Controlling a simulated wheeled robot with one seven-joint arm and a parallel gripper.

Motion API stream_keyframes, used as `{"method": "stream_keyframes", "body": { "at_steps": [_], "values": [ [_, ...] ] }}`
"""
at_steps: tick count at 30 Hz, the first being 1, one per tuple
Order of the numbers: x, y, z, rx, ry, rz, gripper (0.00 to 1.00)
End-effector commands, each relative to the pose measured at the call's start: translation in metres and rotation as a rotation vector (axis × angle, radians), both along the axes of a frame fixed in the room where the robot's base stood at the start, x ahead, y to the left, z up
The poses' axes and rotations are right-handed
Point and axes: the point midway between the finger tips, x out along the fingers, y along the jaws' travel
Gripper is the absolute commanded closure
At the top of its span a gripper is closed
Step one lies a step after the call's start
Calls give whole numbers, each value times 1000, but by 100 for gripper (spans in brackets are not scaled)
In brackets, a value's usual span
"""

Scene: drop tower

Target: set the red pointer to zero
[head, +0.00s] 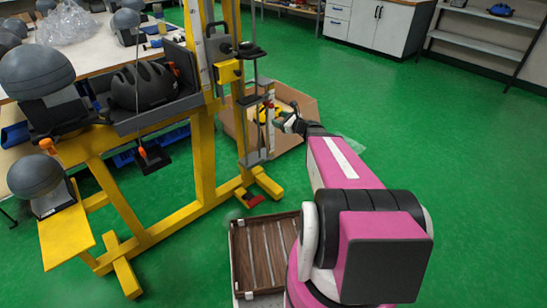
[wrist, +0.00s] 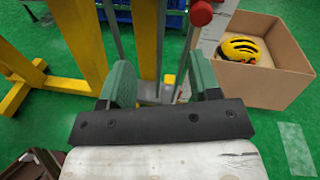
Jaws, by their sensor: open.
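A pale upright scale (head: 269,125) stands at the right side of the yellow tower, with a small red part, apparently the red pointer (head: 269,104), on its upper half. In the wrist view a round red knob (wrist: 201,13) shows at the top, beside the white scale (wrist: 212,40). Its markings are too small to read. My gripper (wrist: 163,82) is open, its two green fingers apart with nothing between them. The red knob is beyond and above the right finger, apart from it. In the head view my gripper (head: 287,122) is just right of the scale.
The yellow tower frame (head: 203,155) stands close on the left. A cardboard box (wrist: 280,80) with a yellow helmet (wrist: 242,50) is behind the scale. A brown slatted tray (head: 265,255) lies near my base. Green floor at the right is clear.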

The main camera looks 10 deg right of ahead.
Motion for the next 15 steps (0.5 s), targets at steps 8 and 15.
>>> {"method": "stream_keyframes", "body": {
  "at_steps": [8,15],
  "values": [
    [-28,35,-13,-291,-59,191,43],
    [-54,56,-27,-532,-112,369,43]
  ]
}}
